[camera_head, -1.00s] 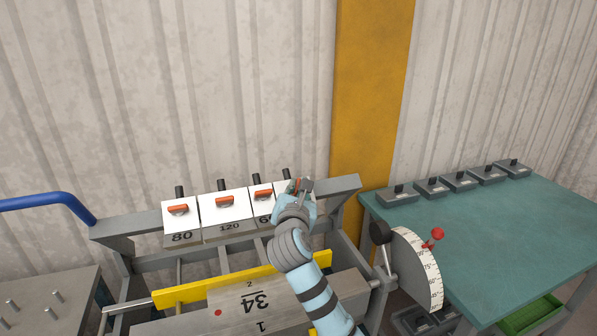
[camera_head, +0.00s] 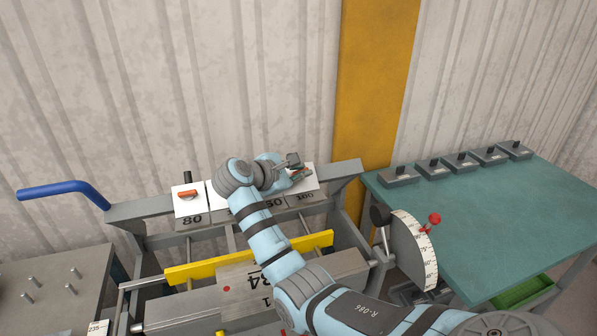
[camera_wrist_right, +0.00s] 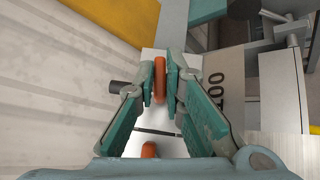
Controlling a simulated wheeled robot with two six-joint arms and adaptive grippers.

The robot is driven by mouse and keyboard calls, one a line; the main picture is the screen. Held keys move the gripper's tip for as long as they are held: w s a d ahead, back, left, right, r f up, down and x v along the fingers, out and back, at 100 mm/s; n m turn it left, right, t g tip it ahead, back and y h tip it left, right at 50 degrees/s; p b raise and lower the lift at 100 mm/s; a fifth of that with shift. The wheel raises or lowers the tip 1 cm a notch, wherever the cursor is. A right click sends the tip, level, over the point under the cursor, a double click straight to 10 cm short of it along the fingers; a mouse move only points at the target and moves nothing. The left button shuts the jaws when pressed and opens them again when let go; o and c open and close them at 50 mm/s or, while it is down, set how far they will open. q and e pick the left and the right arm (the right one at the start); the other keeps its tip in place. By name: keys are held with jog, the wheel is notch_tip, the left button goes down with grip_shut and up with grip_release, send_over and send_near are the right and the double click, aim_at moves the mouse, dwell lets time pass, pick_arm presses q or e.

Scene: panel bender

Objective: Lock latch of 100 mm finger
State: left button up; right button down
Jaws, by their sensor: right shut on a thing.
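The 100 mm finger is the rightmost in the row on the machine's beam; its "100" label (camera_head: 305,197) shows in the head view, and its label side (camera_wrist_right: 218,100) in the wrist view. Its orange latch (camera_wrist_right: 160,80) sits between the teal fingertips of my right gripper (camera_wrist_right: 166,80), which is shut on it. The latch's long side runs along the row. In the head view my right gripper (camera_head: 296,168) reaches in from the left and mostly covers this latch. My left gripper is not in view.
The 80 finger (camera_head: 192,203) at the row's left has a horizontal orange latch (camera_head: 187,194). My right forearm hides part of the row. A neighbouring orange latch (camera_wrist_right: 149,149) lies under the gripper. A green table (camera_head: 500,210) with several grey blocks stands right, past the angle dial (camera_head: 416,250).

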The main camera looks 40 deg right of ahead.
jog(key=shift+m+g+y, duration=0.3)
jog(key=shift+m+g, duration=0.4)
jog(key=c, duration=1.7)
grip_release()
jog(key=v, duration=1.2)
jog(key=shift+w+d, duration=0.1)
jog(key=shift+d, duration=0.05)
